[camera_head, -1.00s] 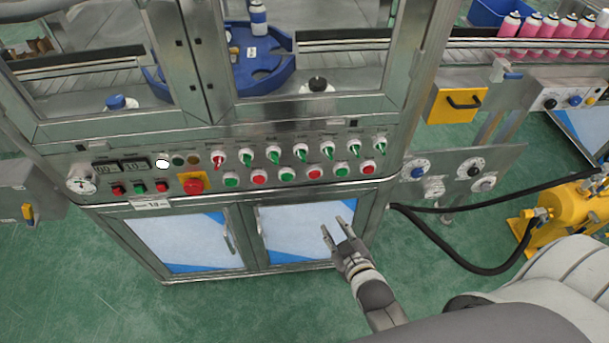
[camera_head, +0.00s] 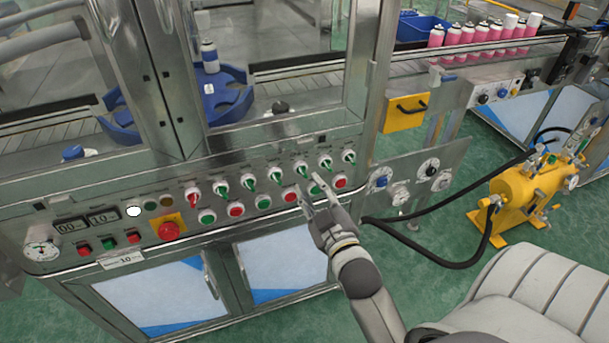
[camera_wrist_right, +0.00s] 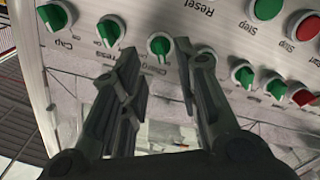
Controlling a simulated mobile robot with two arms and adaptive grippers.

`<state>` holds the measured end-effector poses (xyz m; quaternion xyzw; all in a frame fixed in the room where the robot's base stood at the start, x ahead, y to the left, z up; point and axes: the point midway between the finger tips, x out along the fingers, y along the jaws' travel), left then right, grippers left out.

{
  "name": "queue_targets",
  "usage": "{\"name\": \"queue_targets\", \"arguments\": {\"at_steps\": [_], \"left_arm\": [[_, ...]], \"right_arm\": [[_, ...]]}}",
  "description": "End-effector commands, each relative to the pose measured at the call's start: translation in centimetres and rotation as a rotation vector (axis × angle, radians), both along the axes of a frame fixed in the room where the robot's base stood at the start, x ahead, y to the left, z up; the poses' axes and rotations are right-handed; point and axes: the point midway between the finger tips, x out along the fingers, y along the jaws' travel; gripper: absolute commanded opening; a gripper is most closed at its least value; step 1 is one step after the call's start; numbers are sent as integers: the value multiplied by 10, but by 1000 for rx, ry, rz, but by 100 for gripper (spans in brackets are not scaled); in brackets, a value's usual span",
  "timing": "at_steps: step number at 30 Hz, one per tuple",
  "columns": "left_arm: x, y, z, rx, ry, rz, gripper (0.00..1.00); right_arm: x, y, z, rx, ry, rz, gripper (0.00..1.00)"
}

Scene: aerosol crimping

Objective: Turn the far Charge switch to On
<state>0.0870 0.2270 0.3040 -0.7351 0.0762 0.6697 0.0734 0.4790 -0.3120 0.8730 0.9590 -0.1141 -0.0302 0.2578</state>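A row of rotary switches with green handles, and one red handle at the left end, runs along the control panel (camera_head: 120,225). The Charge switch (camera_wrist_right: 159,46) shows between my finger tips in the right wrist view, its label partly readable beside it. It appears to be the third switch from the right (camera_head: 301,167) in the head view. Its green handle looks roughly upright in the wrist view; I cannot read its position marks. My right gripper (camera_head: 311,184) is open and empty, with its fingers toward the panel just below that switch. My left gripper is not in view.
Red and green push buttons (camera_head: 236,209) sit close below the switches, near my right fingers. A red emergency button (camera_head: 169,230) is further left. A yellow pump unit (camera_head: 525,190) with black hoses stands to the right. The cabinet doors (camera_head: 165,297) are below.

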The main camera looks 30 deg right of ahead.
Motion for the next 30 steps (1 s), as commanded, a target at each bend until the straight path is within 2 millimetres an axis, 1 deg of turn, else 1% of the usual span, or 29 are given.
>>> {"name": "queue_targets", "arguments": {"at_steps": [1, 3, 9, 15, 23, 26, 30], "left_arm": [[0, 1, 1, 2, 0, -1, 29], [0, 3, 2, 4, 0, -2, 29], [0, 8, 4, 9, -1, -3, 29], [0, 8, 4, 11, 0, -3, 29], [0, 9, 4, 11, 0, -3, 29], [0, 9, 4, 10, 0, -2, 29], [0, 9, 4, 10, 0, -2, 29]], "right_arm": [[9, -2, 1, -1, -2, 0, 29], [19, -5, 1, -1, -2, 0, 29], [42, -10, 0, 1, -1, 1, 29], [51, -12, 0, 2, 1, 0, 29], [52, -12, -1, 2, 1, 0, 29], [52, -12, -1, 1, 1, 0, 19], [52, -12, -1, 1, 1, 0, 1]]}}
